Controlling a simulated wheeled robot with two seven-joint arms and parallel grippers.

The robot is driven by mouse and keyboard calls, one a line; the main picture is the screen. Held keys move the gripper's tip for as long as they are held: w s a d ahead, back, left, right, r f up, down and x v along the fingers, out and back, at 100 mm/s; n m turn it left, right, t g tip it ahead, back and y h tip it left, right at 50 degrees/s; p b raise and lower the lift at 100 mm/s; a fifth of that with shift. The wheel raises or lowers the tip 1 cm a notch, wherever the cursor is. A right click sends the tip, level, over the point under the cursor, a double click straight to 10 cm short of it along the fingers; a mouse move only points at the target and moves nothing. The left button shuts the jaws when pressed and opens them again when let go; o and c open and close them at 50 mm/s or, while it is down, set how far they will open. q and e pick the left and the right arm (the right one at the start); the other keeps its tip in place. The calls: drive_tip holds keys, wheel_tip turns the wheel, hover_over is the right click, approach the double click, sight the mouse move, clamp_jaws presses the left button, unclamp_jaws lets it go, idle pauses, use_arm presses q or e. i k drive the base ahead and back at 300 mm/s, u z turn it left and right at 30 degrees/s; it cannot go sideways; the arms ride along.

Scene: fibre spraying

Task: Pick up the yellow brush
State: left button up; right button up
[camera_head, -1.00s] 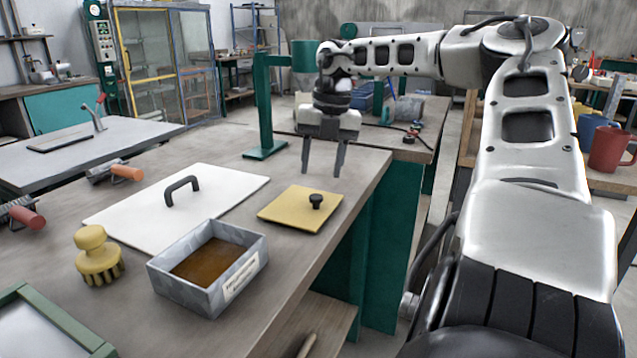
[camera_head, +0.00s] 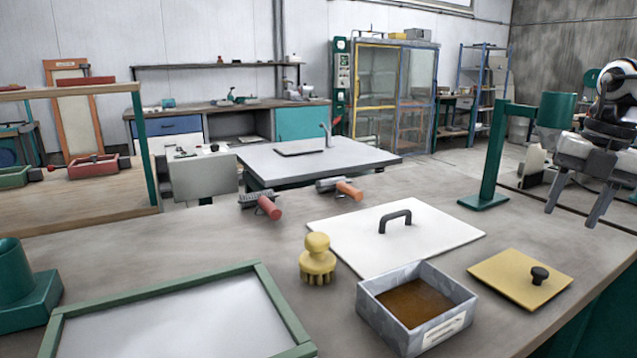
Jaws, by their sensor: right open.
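The yellow brush (camera_head: 317,258) stands upright on the workbench (camera_head: 210,238), bristles down and round knob up. It is left of the grey metal box and beside the white board's near-left edge. My right gripper (camera_head: 574,218) is at the right edge of the view, pointing down with its two fingers apart and nothing between them. It is above the far right of the bench, well away from the brush. My left gripper is out of view.
A grey box (camera_head: 447,329) with brown contents sits right of the brush. A white board (camera_head: 440,238) with a black handle, a yellow plate (camera_head: 500,275) with a black knob, a green-framed screen (camera_head: 165,297) and a green stand (camera_head: 487,196) are around. Bench left of the brush is clear.

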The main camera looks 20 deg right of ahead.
sight(317, 264)
drive_tip(key=k, duration=1)
